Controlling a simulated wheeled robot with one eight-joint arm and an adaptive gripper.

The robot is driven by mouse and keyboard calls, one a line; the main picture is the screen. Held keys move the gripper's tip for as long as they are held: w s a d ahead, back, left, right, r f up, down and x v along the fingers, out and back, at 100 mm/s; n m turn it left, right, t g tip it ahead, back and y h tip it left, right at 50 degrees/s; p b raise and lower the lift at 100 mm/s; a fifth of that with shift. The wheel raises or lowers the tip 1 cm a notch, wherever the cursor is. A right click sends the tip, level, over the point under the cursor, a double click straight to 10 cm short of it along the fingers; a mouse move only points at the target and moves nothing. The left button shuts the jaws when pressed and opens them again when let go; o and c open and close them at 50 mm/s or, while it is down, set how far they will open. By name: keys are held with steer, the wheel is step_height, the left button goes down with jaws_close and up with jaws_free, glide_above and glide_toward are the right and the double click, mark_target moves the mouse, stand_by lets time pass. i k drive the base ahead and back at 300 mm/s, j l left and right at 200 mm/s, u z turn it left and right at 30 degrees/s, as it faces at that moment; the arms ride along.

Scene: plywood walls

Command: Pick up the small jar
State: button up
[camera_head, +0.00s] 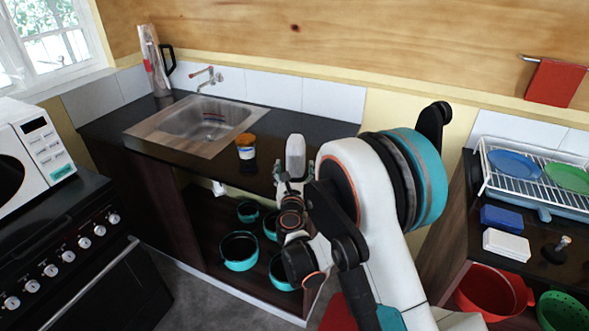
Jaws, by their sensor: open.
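A small jar (246,147) with an orange lid and a dark lower part stands upright on the black counter (335,152), just right of the sink. My gripper (295,170) is open, to the right of the jar and apart from it, near the counter's front edge. A pale grey rounded shape (296,150) shows at the gripper; I cannot tell whether it is a separate thing between or behind the fingers. My arm hides part of the counter on the right.
A sink (205,120) with a tap lies left of the jar, with a tall kettle (155,60) behind it. Teal pots (239,251) sit on the shelf below. A stove (75,245) and microwave (35,150) stand left; a dish rack (535,172) stands right.

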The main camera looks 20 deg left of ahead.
mark_target(245, 153)
steer(key=u, duration=1.35)
steer(key=i+l+z, duration=0.25)
steer(key=i+l, duration=0.3)
steer(key=l, duration=0.15)
